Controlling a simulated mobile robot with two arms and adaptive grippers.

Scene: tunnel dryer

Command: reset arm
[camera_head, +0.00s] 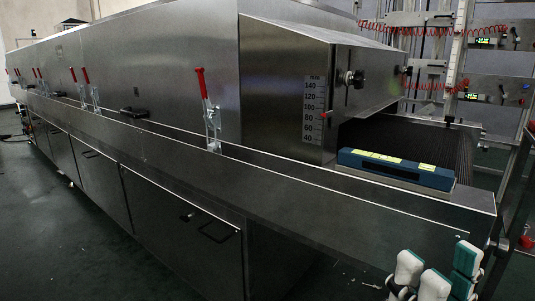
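My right gripper (438,264) shows at the bottom right edge of the head view, white with green pads. Its fingers stand apart with a gap between them, and I see nothing held there. It is in front of the near metal side of the tunnel dryer (180,190), close to its right end. Whether it touches the metal, I cannot tell. The lower part of the gripper is cut off by the frame. My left gripper is not in the picture.
A blue bar-shaped device (395,171) with yellow labels lies at the dryer's mouth, beside the dark conveyor belt (425,143). Red-handled clamps (205,95) stand along the dryer's side. A rack with red coiled hoses is at the back right. Dark floor (70,240) is clear at the lower left.

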